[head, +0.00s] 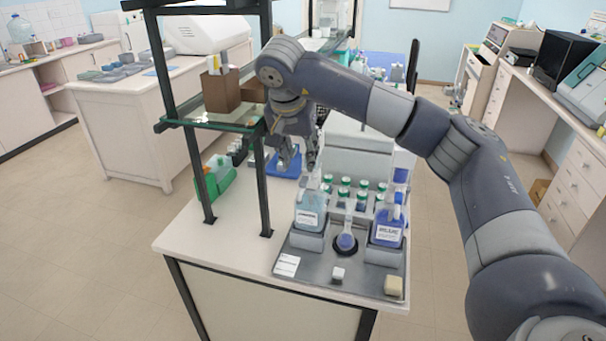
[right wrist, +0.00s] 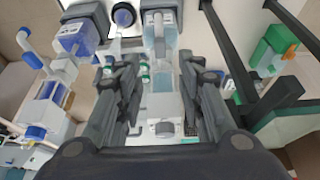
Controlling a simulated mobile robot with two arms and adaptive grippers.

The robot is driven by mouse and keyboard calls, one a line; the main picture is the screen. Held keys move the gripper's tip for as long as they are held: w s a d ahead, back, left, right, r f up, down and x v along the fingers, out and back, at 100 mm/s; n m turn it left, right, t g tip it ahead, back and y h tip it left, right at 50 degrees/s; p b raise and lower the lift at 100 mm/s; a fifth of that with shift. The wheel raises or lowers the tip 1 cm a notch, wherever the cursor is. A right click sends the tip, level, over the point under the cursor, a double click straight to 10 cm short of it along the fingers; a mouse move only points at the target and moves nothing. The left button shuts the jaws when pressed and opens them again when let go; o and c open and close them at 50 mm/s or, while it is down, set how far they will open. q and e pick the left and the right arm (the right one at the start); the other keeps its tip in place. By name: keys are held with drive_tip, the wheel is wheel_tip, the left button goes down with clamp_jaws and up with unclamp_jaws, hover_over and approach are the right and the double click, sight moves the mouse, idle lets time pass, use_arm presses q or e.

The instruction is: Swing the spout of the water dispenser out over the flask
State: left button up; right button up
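A clear bottle of pale blue liquid (head: 309,212), seemingly the water dispenser, stands in a grey holder at the left of the tray. Its top is narrow; I cannot make out its spout clearly. It also shows in the right wrist view (right wrist: 160,38). A small round flask with blue liquid (head: 346,241) stands right of it, in a dark round seat; it shows at the top of the right wrist view (right wrist: 123,17). My right gripper (head: 298,166) is open and empty, pointing down above and behind the pale bottle. My left gripper is out of view.
A bottle of dark blue liquid (head: 387,230) stands right of the flask. Several green-capped bottles (head: 345,187) stand behind. A black-framed glass shelf (head: 207,124) rises left of my right gripper.

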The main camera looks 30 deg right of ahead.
sight(304, 180)
drive_tip(key=p+x, duration=0.2)
drive_tip(key=x, duration=0.6)
drive_tip(key=shift+f+p, duration=0.1)
drive_tip(key=shift+p, duration=0.3)
drive_tip(key=shift+w+d+f, duration=0.1)
drive_tip(key=shift+w+f, duration=0.05)
drive_tip(key=shift+f, duration=0.2)
clamp_jaws()
